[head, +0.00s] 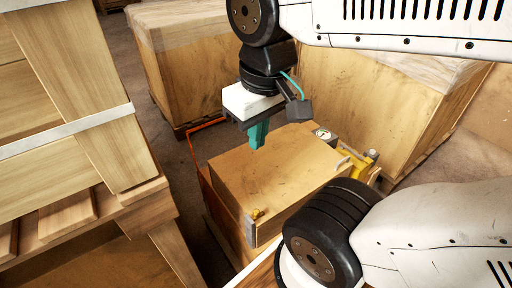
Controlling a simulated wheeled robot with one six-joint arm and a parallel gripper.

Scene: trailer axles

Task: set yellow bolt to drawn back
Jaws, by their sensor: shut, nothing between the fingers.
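My gripper (257,143), with teal fingers, is shut and empty. It points down over the far left part of a wooden box top (275,175) and appears above it. A small yellow piece (257,214) sits at the box's near edge, above a grey metal strip. A larger yellow fitting (368,160) with grey parts is at the box's right side, partly hidden behind the top. I cannot tell which of the two is the yellow bolt, or its position. My gripper is apart from both.
A round gauge (323,134) sits at the box's far right corner. An orange-red rail (205,126) runs along its left. Large wrapped crates (190,75) stand behind, and strapped planks (60,110) fill the left. My arm covers the lower right.

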